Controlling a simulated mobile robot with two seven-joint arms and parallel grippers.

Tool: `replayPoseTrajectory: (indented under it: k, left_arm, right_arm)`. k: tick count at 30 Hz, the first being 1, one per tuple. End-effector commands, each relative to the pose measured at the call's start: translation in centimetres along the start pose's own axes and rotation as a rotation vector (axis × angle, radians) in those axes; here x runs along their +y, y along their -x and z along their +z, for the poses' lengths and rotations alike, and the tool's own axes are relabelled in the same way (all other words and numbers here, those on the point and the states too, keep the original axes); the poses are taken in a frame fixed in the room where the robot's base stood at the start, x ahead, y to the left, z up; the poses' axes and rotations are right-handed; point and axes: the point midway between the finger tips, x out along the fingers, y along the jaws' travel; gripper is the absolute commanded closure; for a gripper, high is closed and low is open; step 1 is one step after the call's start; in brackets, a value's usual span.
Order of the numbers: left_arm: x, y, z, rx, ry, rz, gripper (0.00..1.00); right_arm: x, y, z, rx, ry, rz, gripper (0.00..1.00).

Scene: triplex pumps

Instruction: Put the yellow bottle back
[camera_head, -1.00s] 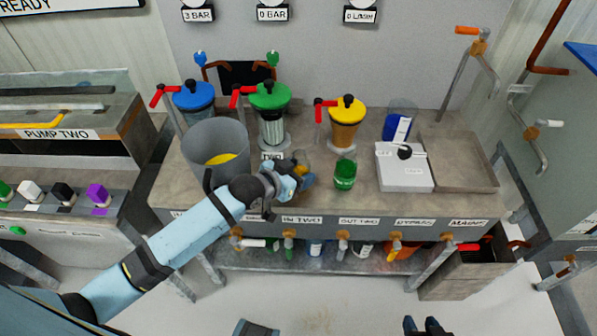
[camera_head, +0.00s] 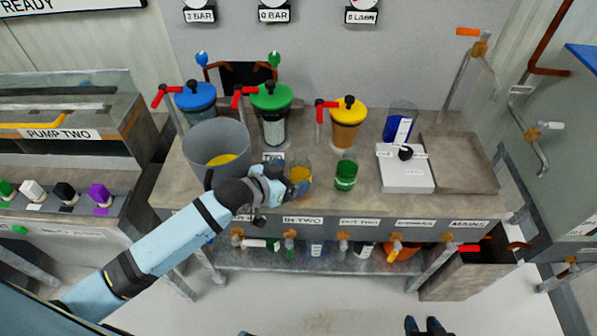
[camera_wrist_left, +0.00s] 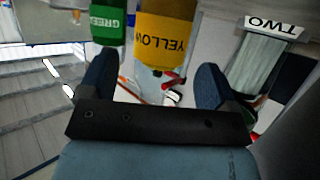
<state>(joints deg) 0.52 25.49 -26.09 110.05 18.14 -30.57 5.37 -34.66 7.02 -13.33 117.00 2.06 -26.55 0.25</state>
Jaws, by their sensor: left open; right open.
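The yellow bottle (camera_head: 300,177) stands upright on the bench, just left of the green bottle (camera_head: 346,172). In the left wrist view the yellow bottle (camera_wrist_left: 166,32) shows its upside-down label, with the green bottle (camera_wrist_left: 108,20) beside it. My left gripper (camera_head: 279,184) is open and empty just left of the yellow bottle. In the left wrist view my left gripper (camera_wrist_left: 155,84) has its fingers apart, with the bottle ahead of the gap between them. My right gripper (camera_head: 425,326) is open and empty at the bottom edge, only its tips showing.
A grey bucket (camera_head: 216,146) with yellow inside stands left of the bottles. Blue, green and yellow-lidded pump vessels stand behind. A blue-labelled container (camera_head: 398,127), a white box (camera_head: 404,174) and a shallow tray (camera_head: 464,162) are to the right. Valves line the bench front.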

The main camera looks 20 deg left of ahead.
Motion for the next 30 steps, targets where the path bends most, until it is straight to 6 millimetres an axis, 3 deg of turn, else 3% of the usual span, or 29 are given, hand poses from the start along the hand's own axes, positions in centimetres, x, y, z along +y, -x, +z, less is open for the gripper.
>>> replayPoseTrajectory:
  k: [3, 9, 14, 17, 20, 24, 27, 30]
  left_arm:
    - [0.0, 2.9, 0.0, -0.002, -0.001, 0.0, 0.16]
    - [0.0, 6.5, 0.0, -0.001, 0.0, 0.0, 0.16]
    - [0.0, 8.0, 0.1, -0.001, 0.002, -0.001, 0.16]
    - [0.6, 8.4, 1.1, -0.008, 0.017, -0.006, 0.16]
    - [2.1, 8.7, 4.0, -0.029, 0.055, -0.029, 0.16]
    - [5.7, 10.1, 10.5, -0.096, 0.129, -0.095, 0.16]
    - [7.8, 11.4, 14.3, -0.149, 0.162, -0.141, 0.16]
    - [9.2, 12.6, 16.7, -0.188, 0.179, -0.173, 0.16]
  right_arm:
    - [0.1, 0.1, -0.2, 0.001, 0.003, 0.001, 0.57]
    - [0.1, 0.2, -0.1, 0.0, 0.005, 0.001, 0.57]
    - [0.0, 0.3, -0.1, -0.001, 0.006, 0.001, 0.57]
    - [0.0, 0.3, -0.1, -0.001, 0.006, 0.001, 0.57]
    - [0.0, 0.2, 0.0, -0.001, 0.006, 0.0, 0.57]
    - [-0.1, 0.2, 0.0, -0.001, 0.005, 0.0, 0.57]
    - [-0.1, 0.2, -0.1, -0.001, 0.005, -0.001, 0.57]
    - [-0.1, 0.2, -0.1, -0.001, 0.005, -0.001, 0.57]
